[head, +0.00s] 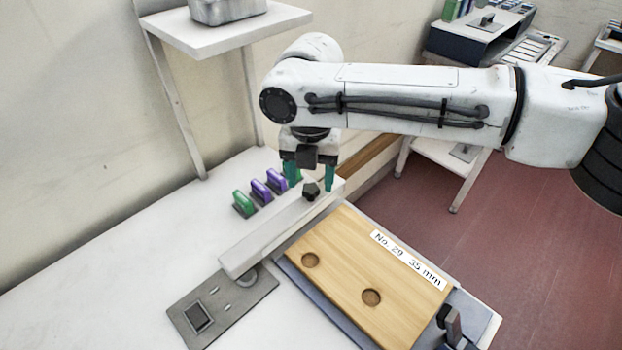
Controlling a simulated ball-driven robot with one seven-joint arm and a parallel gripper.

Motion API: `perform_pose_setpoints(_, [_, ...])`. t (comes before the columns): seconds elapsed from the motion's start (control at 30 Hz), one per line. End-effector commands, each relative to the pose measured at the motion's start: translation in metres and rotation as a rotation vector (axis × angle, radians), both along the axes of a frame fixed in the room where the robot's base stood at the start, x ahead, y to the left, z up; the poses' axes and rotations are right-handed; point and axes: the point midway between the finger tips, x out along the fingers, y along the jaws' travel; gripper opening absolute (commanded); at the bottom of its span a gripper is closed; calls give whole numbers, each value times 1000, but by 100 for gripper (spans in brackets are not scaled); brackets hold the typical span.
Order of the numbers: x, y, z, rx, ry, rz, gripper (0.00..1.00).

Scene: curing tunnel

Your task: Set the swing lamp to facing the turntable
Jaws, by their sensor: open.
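A long white bar (275,228), which looks like the swing lamp, lies diagonally over the white table. Its near end sits over a round pivot on a grey plate (232,304), and its far end reaches up and right. A dark knob (311,192) stands near the far end. My gripper (309,182) points down over that end, open, with its two teal fingertips on either side of the knob; I cannot tell whether they touch it. I cannot make out a turntable for certain.
A wooden board (345,283) with two round holes, labelled "No. 29 35 mm", lies right of the bar. Several green and purple clips (261,192) stand behind the bar. A raised white shelf (225,32) is at the back left. The table's left part is clear.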

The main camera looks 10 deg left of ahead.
Motion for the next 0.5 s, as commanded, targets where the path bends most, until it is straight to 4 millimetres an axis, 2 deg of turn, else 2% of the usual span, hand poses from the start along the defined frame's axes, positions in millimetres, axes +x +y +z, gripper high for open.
perform_pose_setpoints(0.2, [0, 0, -15, 0, 0, 0, 60])
perform_pose_setpoints(0.5, [0, 0, -16, 1, 0, 0, 58])
